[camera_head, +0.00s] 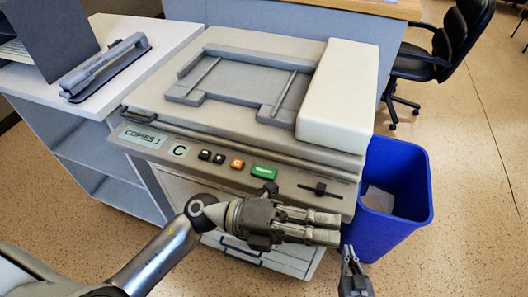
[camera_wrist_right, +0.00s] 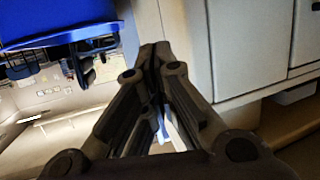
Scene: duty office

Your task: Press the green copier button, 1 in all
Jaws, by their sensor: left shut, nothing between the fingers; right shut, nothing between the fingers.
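The copier (camera_head: 240,95) stands in the middle of the head view, with a sloping control panel along its front. The green button (camera_head: 264,172) is on that panel, right of an orange button (camera_head: 237,164) and two small dark buttons. The display (camera_head: 143,137) reads "COPIES 1". My left gripper (camera_head: 338,228) is shut and empty. It appears in front of the panel, below and right of the green button, its fingers pointing right. My right gripper (camera_head: 349,252) is shut and empty at the lower right, near the blue bin; it also shows in the right wrist view (camera_wrist_right: 156,52).
A blue bin (camera_head: 412,217) with paper inside stands right of the copier. A black office chair (camera_head: 440,62) stands at the back right. Open floor lies at the right.

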